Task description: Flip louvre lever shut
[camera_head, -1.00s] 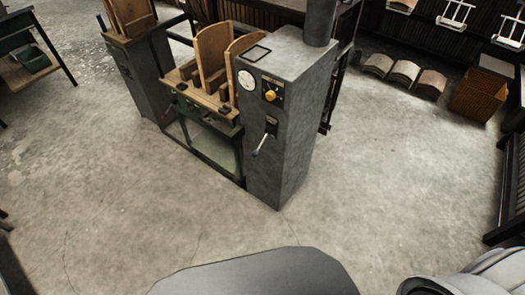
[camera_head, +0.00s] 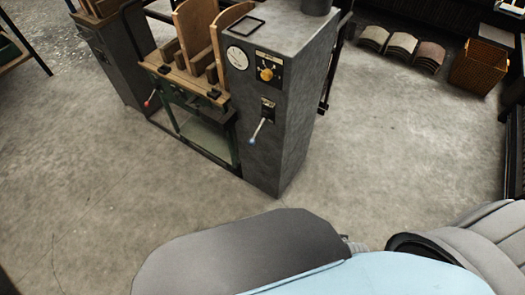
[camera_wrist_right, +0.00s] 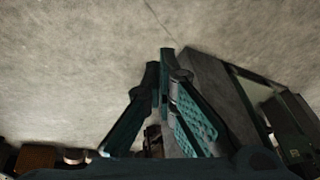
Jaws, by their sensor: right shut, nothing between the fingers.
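The louvre lever (camera_head: 257,131) is a thin rod with a pale blue-white tip. It slants down and to the left from a dark slotted plate (camera_head: 268,108) on the front of a grey metal cabinet (camera_head: 290,120). My right gripper (camera_wrist_right: 160,62) shows in the right wrist view, its teal and black fingers closed together with nothing between them. It is above the floor, with the cabinet's grey side behind it to the right, apart from the lever. The lever cannot be made out in that view. My left gripper is not in view.
A green-framed bench (camera_head: 190,100) with curved wooden panels (camera_head: 196,28) adjoins the cabinet on the left. A wicker basket (camera_head: 478,67) stands at back right. The floor in front is clear.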

